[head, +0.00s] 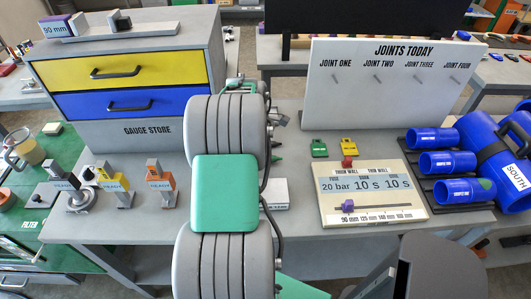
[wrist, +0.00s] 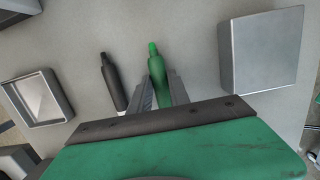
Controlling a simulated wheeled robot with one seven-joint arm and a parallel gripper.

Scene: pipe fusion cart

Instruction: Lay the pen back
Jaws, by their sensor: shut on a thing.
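In the wrist view a green pen (wrist: 157,66) stands out between the two fingers of my gripper (wrist: 160,90), which are shut on it. Its narrow tip points away from the gripper. A black pen (wrist: 109,75) lies on the grey surface just left of the fingers, roughly parallel and apart from the green one. I cannot tell whether the green pen touches the surface. In the head view my arm hides the gripper, and I cannot make out the held pen.
The wrist view shows a square tray (wrist: 38,97) at left and a grey block (wrist: 262,50) at right. In the head view the gauge store (head: 130,100), joints board (head: 390,95), settings panel (head: 372,192), green tag (head: 319,148), yellow tag (head: 348,145) and blue pipes (head: 447,162) surround my arm.

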